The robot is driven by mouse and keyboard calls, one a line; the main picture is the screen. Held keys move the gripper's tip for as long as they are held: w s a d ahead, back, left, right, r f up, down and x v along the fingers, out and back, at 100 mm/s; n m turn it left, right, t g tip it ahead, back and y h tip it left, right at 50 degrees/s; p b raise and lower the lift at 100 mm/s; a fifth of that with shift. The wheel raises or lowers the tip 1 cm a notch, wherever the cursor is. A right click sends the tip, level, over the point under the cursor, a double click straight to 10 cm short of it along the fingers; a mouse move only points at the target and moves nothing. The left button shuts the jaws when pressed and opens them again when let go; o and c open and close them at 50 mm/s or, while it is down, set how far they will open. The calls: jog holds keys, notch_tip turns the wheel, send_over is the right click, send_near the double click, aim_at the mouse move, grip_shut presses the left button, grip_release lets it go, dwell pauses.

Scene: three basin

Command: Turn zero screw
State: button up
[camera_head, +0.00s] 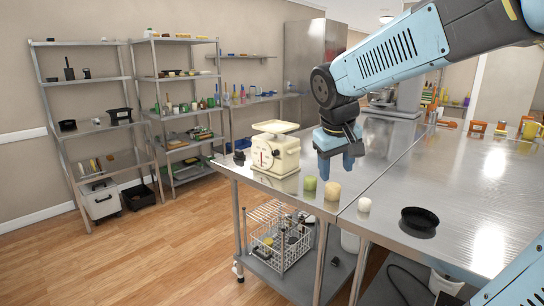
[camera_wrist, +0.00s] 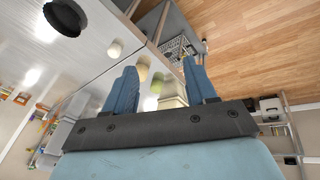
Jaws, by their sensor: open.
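I cannot make out the zero screw in either view. My gripper (camera_head: 338,168) hangs above the table, to the right of the scale and apart from it. Its two blue fingers (camera_wrist: 160,75) are spread, and no held object shows between them.
A green cylinder (camera_head: 310,184), a cream cylinder (camera_head: 333,191) and a small white piece (camera_head: 364,205) stand along the table's front edge. A black round pan (camera_head: 419,220) lies to the right. A dark object (camera_head: 239,157) sits left of the scale. Shelves (camera_head: 92,125) stand behind.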

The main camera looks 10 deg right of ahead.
jog(key=w+d+f+n+g+h, duration=0.1)
jog(key=w+f+h, duration=0.1)
jog(key=w, duration=0.6)
jog(key=w+f+n+h, duration=0.1)
jog(key=w+f+h, duration=0.1)
jog(key=w, duration=0.5)
jog(key=n+t+h, duration=0.7)
jog(key=n+h, duration=0.2)
send_near(273, 154)
jog(key=x, duration=0.9)
jog(key=shift+d, duration=0.1)
